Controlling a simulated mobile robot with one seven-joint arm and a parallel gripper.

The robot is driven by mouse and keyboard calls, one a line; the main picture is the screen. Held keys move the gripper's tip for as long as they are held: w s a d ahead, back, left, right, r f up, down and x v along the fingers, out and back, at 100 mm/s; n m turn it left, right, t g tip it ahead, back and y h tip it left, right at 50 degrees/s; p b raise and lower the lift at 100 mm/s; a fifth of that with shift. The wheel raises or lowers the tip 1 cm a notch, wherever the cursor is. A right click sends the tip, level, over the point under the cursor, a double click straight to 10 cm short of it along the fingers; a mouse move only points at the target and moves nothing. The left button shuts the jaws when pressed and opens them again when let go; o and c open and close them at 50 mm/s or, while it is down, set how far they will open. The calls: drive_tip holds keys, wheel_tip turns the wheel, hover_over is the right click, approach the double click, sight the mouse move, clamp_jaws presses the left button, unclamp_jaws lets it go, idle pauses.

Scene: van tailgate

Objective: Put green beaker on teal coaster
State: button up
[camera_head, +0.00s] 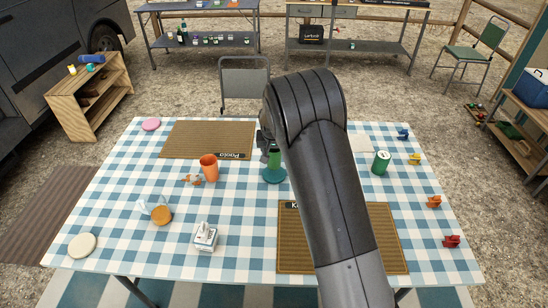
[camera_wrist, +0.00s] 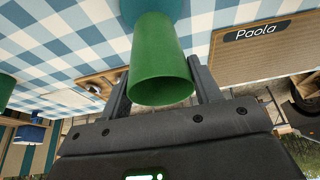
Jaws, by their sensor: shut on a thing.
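My gripper (camera_wrist: 163,90) is shut on the green beaker (camera_wrist: 160,62), with one finger on each side of it in the wrist view. The beaker's open rim faces the wrist camera. In the head view the green beaker (camera_head: 274,159) shows only in part beside my dark arm, which hides most of my gripper. The teal coaster (camera_head: 274,178) lies on the checked tablecloth directly below the beaker. It also shows beyond the beaker in the wrist view (camera_wrist: 178,10). The beaker looks upright over the coaster; I cannot tell whether its base touches it.
An orange cup (camera_head: 209,168) stands left of the coaster. A brown mat labelled Paola (camera_head: 200,138) lies behind, another mat (camera_head: 293,252) in front. A green can (camera_head: 381,163) stands to the right. A white box (camera_head: 205,236) and a jug (camera_head: 160,212) stand front left.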

drive_tip(key=shift+f, duration=1.8)
drive_tip(key=shift+f, duration=0.1)
drive_tip(key=o, duration=1)
drive_tip(key=shift+v, duration=6.1)
